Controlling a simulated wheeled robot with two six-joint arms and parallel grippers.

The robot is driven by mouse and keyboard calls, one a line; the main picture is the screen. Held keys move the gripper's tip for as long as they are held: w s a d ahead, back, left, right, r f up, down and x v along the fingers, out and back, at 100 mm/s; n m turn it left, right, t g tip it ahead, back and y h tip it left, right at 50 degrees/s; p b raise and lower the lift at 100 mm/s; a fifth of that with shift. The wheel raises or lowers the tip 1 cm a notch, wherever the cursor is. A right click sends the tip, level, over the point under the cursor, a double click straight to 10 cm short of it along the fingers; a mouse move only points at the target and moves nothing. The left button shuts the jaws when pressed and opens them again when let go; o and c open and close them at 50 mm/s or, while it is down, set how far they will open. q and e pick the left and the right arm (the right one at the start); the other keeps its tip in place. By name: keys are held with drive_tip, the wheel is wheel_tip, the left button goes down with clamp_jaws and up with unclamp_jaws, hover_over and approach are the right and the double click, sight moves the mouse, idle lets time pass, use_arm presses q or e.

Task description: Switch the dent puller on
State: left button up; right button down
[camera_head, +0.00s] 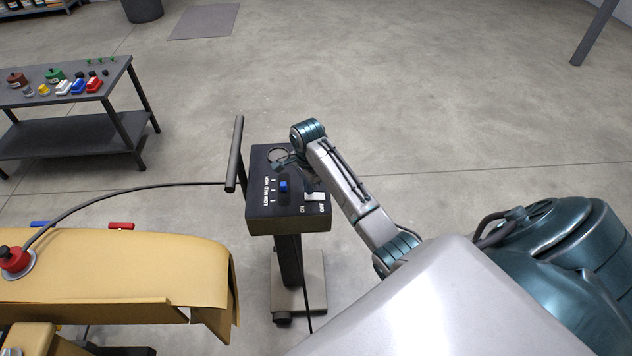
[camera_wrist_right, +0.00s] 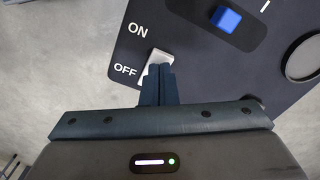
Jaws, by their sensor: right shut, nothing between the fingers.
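The dent puller's black control box (camera_head: 258,208) stands on a post in the middle of the head view, with a blue slider (camera_head: 284,187) beside LOW, MED and HIGH marks. Its white rocker switch (camera_head: 315,197) sits between the ON and OFF labels. In the right wrist view the white switch (camera_wrist_right: 158,57) is partly covered by my right gripper (camera_wrist_right: 158,68). The fingers are shut and empty, over the switch near its OFF end. I cannot tell whether they touch it or which way it is tipped. My left gripper is not in view.
A black handle bar (camera_head: 236,152) rises at the box's left. A dark cable (camera_head: 130,191) runs towards a red-topped cup (camera_head: 14,258) on a tan panel (camera_head: 120,270). A table (camera_head: 60,100) with small coloured items stands at upper left.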

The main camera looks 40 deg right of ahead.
drive_tip(key=shift+f, duration=0.95)
idle(0.7)
drive_tip(key=shift+r+p, duration=0.35)
drive_tip(key=shift+r, duration=3.15)
